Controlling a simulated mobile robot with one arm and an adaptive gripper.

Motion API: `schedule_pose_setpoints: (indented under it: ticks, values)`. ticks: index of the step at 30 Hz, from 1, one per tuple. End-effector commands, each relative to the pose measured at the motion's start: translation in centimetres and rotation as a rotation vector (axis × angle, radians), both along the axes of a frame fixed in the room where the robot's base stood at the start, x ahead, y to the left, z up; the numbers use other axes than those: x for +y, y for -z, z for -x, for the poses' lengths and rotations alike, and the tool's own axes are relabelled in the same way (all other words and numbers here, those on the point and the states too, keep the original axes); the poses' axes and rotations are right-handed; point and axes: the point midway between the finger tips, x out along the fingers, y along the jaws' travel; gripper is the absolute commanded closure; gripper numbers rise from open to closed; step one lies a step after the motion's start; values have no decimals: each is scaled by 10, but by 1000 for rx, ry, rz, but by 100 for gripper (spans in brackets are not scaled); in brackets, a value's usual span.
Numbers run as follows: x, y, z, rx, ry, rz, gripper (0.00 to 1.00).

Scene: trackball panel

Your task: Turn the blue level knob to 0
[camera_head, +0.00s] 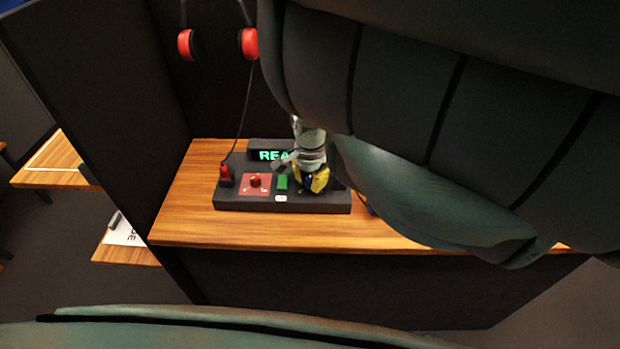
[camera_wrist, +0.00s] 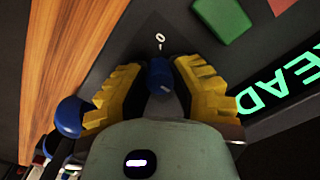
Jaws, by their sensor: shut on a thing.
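The blue level knob (camera_wrist: 160,74) sits between the yellow fingertips of my gripper (camera_wrist: 158,88) in the wrist view. The fingers are shut on it from both sides. A white "0" (camera_wrist: 160,38) with a short tick is printed on the dark panel just beyond the knob. A small pale mark shows on the knob, but I cannot tell its exact setting. In the head view my gripper (camera_head: 316,181) is down on the right part of the dark control panel (camera_head: 232,201), and the knob's scale is hidden there.
Left of my gripper are a green button (camera_head: 282,182), a red knob (camera_head: 256,181) and a red plug (camera_head: 226,174). A lit display (camera_head: 268,155) stands behind, partly covered. A blue rounded thing (camera_wrist: 70,117) is near the panel edge. Headphones (camera_head: 218,42) hang at the back.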

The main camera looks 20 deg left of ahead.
Motion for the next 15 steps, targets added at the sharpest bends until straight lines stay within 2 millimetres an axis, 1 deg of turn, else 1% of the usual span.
schedule_pose_setpoints:
  ticks: [1,15]
  values:
    - [-2,0,-3,-8,-42,4,100]
    - [-1,1,-4,-10,-489,2,100]
